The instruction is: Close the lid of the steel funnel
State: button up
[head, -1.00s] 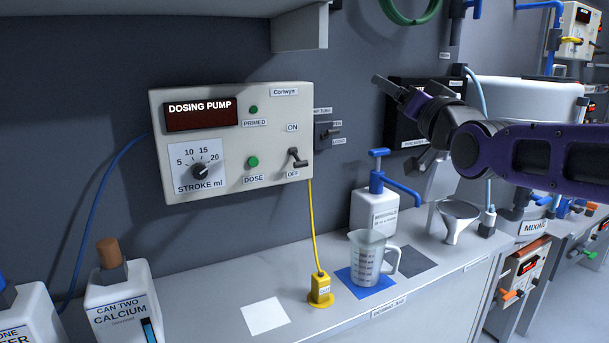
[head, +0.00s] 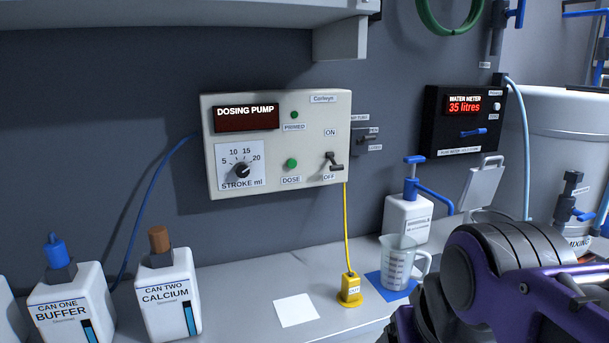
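The steel funnel stands on the bench at the right in the head view; only part of its rim (head: 489,215) shows above my arm. Its light grey lid (head: 484,185) is open and tilted up behind the rim. My purple and dark grey arm fills the lower right and hides the funnel's body. My gripper's fingers are not visible; the arm runs down past the bottom edge of the picture.
A blue-topped pump bottle (head: 406,216) stands left of the lid, with a measuring jug (head: 399,262) in front of it. The water meter (head: 464,120) is on the wall behind. A yellow outlet (head: 350,289) and a white square (head: 296,310) lie further left.

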aim_at(481, 185)
jog(key=i+l, duration=0.1)
jog(key=l, duration=0.25)
jog(key=i+l, duration=0.1)
jog(key=l, duration=0.25)
jog(key=i+l, duration=0.1)
jog(key=l, duration=0.2)
jog(key=i+l, duration=0.1)
jog(key=l, duration=0.25)
